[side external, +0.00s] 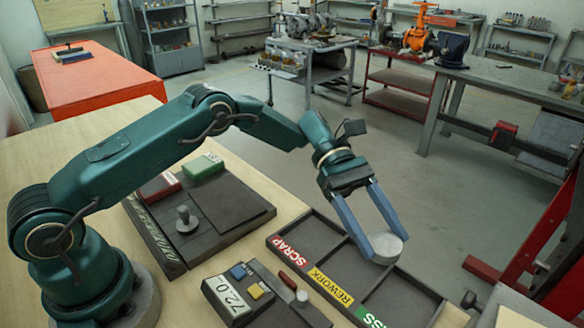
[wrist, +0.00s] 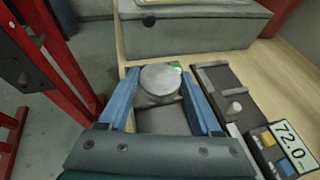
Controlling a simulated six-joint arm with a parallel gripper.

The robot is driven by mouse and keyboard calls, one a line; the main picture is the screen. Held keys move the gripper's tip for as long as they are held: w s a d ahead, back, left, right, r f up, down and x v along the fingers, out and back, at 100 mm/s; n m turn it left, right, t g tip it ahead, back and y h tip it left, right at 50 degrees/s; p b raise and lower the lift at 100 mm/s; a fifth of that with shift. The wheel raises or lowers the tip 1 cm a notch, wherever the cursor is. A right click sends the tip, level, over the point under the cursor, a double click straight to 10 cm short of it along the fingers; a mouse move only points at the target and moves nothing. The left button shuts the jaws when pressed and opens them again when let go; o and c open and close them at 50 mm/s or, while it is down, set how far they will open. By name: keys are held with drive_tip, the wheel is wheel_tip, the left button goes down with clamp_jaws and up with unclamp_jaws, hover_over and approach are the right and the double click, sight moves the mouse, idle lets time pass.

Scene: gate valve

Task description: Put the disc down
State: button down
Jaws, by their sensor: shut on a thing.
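The disc (side external: 385,247) is a pale grey, short round piece. My gripper (side external: 387,245) is shut on it, with one blue finger on each side. The tray (side external: 333,247) has compartments labelled SCRAP, REWORK and a partly cut-off green label. In the side view the disc overlaps the tray's far right edge, around the REWORK and green-label compartments. The wrist view shows the disc (wrist: 160,80) between the fingertips (wrist: 160,76), with a bit of green label just behind it. I cannot tell whether the disc touches the tray or which compartment lies under it.
A gauge panel (side external: 252,296) with a 72.0 display and coloured buttons stands at the front. A dark fixture board (side external: 230,205) with red and green boxes lies left of the tray. A red frame (side external: 548,245) stands at the right, beyond the wooden table edge.

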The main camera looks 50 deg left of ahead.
hover_over(394, 299)
wheel_tip(394, 299, down, 4)
drive_tip(key=shift+r, duration=0.2)
drive_tip(key=shift+f, duration=2)
drive_tip(key=shift+f, duration=0.1)
drive_tip(key=shift+c, duration=1.8)
unclamp_jaws()
